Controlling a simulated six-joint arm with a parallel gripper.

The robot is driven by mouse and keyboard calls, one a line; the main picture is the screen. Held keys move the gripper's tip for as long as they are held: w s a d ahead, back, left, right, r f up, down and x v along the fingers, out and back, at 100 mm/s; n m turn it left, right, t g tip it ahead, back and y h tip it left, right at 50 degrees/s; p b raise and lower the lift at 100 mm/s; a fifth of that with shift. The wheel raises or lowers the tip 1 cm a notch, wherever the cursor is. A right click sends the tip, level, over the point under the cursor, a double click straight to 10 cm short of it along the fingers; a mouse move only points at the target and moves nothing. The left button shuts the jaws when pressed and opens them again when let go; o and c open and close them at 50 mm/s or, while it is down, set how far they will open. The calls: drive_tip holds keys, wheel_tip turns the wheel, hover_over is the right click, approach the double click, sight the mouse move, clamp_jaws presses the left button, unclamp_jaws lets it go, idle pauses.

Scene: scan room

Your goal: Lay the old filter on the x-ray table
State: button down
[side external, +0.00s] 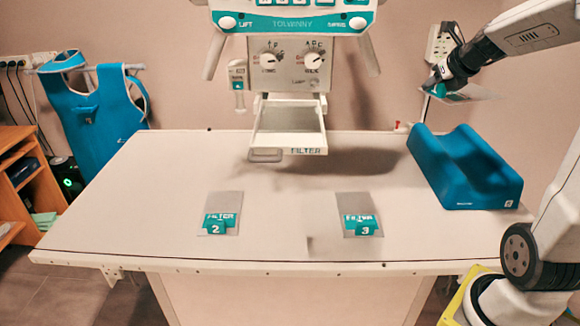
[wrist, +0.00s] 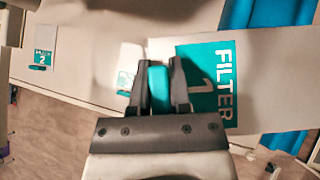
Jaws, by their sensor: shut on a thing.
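My gripper (side external: 436,84) is high over the back right of the x-ray table (side external: 140,190). It is shut on the teal tab of a thin plate (side external: 478,93), held clear of the table. In the wrist view my gripper (wrist: 158,95) grips this plate (wrist: 260,75), whose teal label reads FILTER with a mark like a 1. Filter 2 (side external: 232,200) and filter 3 (side external: 352,198) lie flat on the table, apart. The filter tray (side external: 308,145) under the x-ray head sticks out and looks empty. None of the plates is marked old.
A blue moulded cushion (side external: 450,180) stands on the table's right side, below the held plate. The x-ray head (side external: 290,65) hangs over the back middle. The table's left side and the front strip between filters 2 and 3 are bare.

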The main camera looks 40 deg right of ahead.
drive_tip(key=d+m, duration=0.1)
drive_tip(key=d, duration=0.1)
drive_tip(key=s+d+r+m+g+h, duration=0.1)
drive_tip(key=d, duration=0.1)
drive_tip(key=d+m+h, duration=0.1)
drive_tip(key=shift+s+d+r, duration=0.2)
drive_tip(key=shift+d+r, duration=0.05)
drive_tip(key=shift+d, duration=0.15)
drive_tip(key=w+a+f+n+t+y, duration=0.1)
drive_tip(key=w+a+f+n+y, duration=0.15)
drive_tip(key=w+f, duration=0.35)
drive_tip(key=w+a+f+n+y, duration=0.1)
drive_tip(key=w+a+f+n, duration=0.25)
drive_tip(key=f, duration=0.35)
drive_tip(key=n+g+y, duration=0.2)
drive_tip(key=n+y, duration=0.7)
drive_tip(key=n, duration=0.2)
hover_over(274, 237)
drive_tip(key=s+d, duration=0.2)
wheel_tip(274, 237, down, 13)
drive_tip(key=shift+w+f, duration=0.1)
drive_tip(key=shift+f, duration=3)
drive_tip(key=shift+f, duration=0.1)
drive_tip(key=shift+f, duration=2)
drive_tip(key=shift+f, duration=0.1)
